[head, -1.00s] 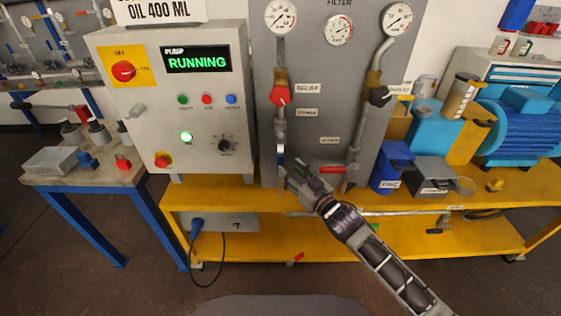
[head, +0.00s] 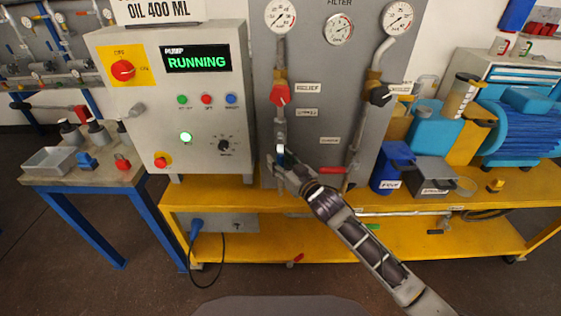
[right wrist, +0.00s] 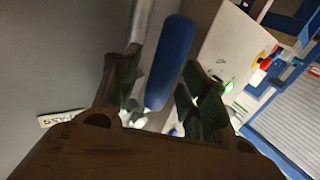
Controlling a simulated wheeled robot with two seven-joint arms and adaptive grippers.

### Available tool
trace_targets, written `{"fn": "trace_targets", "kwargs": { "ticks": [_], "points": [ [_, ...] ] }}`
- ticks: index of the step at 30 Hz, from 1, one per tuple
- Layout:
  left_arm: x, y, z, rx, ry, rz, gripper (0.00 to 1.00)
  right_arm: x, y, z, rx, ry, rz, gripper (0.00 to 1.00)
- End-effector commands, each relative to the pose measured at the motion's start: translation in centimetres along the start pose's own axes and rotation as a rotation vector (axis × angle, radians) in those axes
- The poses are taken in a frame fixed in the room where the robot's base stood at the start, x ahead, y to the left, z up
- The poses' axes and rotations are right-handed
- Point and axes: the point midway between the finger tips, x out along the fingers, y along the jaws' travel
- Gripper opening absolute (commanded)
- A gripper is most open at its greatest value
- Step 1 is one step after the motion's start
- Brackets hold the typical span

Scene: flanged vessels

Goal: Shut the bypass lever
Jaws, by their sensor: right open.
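The blue bypass lever (right wrist: 172,62) fills the middle of the right wrist view, lying between the two fingers of my open right gripper (right wrist: 163,92). Whether either finger touches it I cannot tell. In the head view my right gripper (head: 277,160) is at the lower end of the left pipe on the grey panel (head: 330,75). It hides most of the lever there. A partly visible label (right wrist: 57,118) is upside down on the panel in the right wrist view. My left gripper is not in view.
A red relief handle (head: 280,95) is above my gripper, and a red handle (head: 332,170) is to its right. The pump control box (head: 205,105) reads RUNNING at left. Blue and grey containers (head: 393,165) stand at right on the yellow bench (head: 500,190).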

Motion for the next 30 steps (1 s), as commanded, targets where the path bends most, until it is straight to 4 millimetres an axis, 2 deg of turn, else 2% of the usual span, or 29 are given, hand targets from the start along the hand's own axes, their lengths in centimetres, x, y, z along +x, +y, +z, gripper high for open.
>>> {"fn": "trace_targets", "kwargs": {
  "ticks": [6, 17, 30],
  "points": [
    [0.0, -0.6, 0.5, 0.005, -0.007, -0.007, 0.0, 0.0, 0.0, 0.0, 0.0, 0.0, 0.0, 0.44],
    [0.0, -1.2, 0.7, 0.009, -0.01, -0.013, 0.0, 0.0, 0.0, 0.0, 0.0, 0.0, 0.0, 0.0],
    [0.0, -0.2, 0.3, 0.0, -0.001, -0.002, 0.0, 0.0, 0.0, 0.0, -0.003, -0.002, -0.001, 0.0]
  ]
}}
